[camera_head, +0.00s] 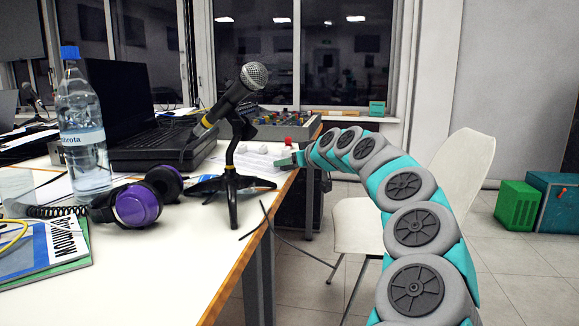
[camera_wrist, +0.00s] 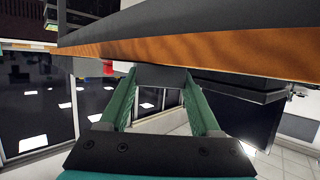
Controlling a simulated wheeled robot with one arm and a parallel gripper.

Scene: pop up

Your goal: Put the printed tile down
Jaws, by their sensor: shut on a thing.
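My gripper (camera_head: 298,158) is at the right edge of the white table (camera_head: 170,275), past the microphone stand in the head view. In the wrist view my gripper (camera_wrist: 162,74) has its two green fingers on either side of a small dark piece, which I take to be the printed tile (camera_wrist: 162,80). The fingers are shut on it. Only its plain dark near face shows, and no print can be made out. The table's orange edge (camera_wrist: 220,50) runs close beyond the fingertips. The tile cannot be made out in the head view.
A microphone (camera_head: 245,85) on a tripod, purple headphones (camera_head: 138,203), a water bottle (camera_head: 82,135), a laptop (camera_head: 150,135) and booklets (camera_head: 45,250) stand on the table. A white chair (camera_head: 465,170) is behind my arm. The near right tabletop is clear.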

